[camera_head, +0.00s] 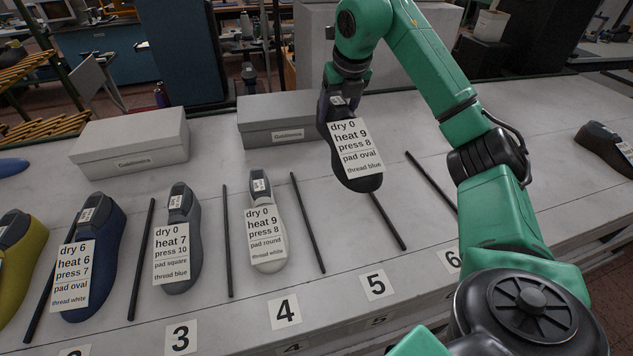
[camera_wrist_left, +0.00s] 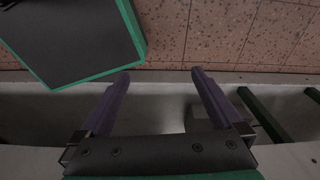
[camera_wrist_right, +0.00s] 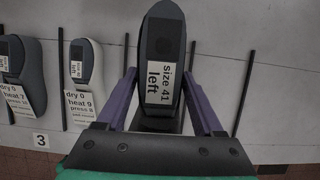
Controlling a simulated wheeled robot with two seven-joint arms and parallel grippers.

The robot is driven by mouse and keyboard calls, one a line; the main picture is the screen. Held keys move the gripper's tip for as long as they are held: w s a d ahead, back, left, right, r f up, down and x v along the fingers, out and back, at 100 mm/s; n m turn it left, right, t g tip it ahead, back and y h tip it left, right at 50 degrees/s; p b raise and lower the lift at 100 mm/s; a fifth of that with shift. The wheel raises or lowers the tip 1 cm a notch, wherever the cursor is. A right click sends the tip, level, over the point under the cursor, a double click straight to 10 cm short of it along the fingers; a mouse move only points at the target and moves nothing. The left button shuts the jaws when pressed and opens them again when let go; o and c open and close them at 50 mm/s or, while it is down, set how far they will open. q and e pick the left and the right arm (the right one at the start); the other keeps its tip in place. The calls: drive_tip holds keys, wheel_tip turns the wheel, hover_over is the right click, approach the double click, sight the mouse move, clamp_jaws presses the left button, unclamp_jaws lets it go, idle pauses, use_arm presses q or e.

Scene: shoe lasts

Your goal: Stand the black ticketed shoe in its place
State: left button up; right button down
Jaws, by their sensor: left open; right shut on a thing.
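The black ticketed shoe (camera_head: 369,184) is in my right gripper (camera_head: 343,98), toe toward the table's front. Its ticket reads dry 0, heat 9, press 8, pad oval, thread blue. In the right wrist view the shoe (camera_wrist_right: 163,38) shows a label "size 41 left", with the fingers of my right gripper (camera_wrist_right: 163,85) on either side. There it appears between two rods, in line with the empty bay right of the white shoe; its height above the table is hard to tell. My left gripper (camera_wrist_left: 160,78) is open and empty, over the floor side of an edge.
Black rods (camera_head: 307,222) divide the table into bays numbered at the front. A white shoe (camera_head: 268,235) stands in bay 4, a grey shoe (camera_head: 178,250) in bay 3. Bay 5 (camera_head: 375,285) and bay 6 look clear. Grey boxes (camera_head: 278,118) stand behind; a dark shoe (camera_head: 604,145) is far right.

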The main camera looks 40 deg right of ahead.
sight(343, 138)
drive_tip(key=shift+w+d+r, duration=0.1)
drive_tip(key=shift+w, duration=0.15)
drive_tip(key=s+f, duration=0.1)
drive_tip(key=f, duration=0.3)
drive_tip(key=s+f, duration=0.1)
drive_tip(key=f, duration=0.1)
drive_tip(key=shift+s+f, duration=0.2)
drive_tip(key=shift+s, duration=0.1)
drive_tip(key=f+p, duration=0.1)
drive_tip(key=f, duration=0.7)
drive_tip(key=w+f+p, duration=0.1)
drive_tip(key=f, duration=0.3)
drive_tip(key=shift+f+p, duration=0.15)
drive_tip(key=shift+p, duration=0.2)
use_arm(q)
drive_tip(key=s+r, duration=0.1)
drive_tip(key=r, duration=0.1)
drive_tip(key=shift+s+r, duration=0.35)
use_arm(e)
drive_tip(key=shift+f, duration=0.2)
drive_tip(key=shift+c, duration=0.3)
unclamp_jaws()
drive_tip(key=shift+s, duration=0.1)
use_arm(q)
drive_tip(key=shift+s, duration=0.1)
use_arm(e)
drive_tip(key=shift+o, duration=0.2)
drive_tip(key=shift+r, duration=0.1)
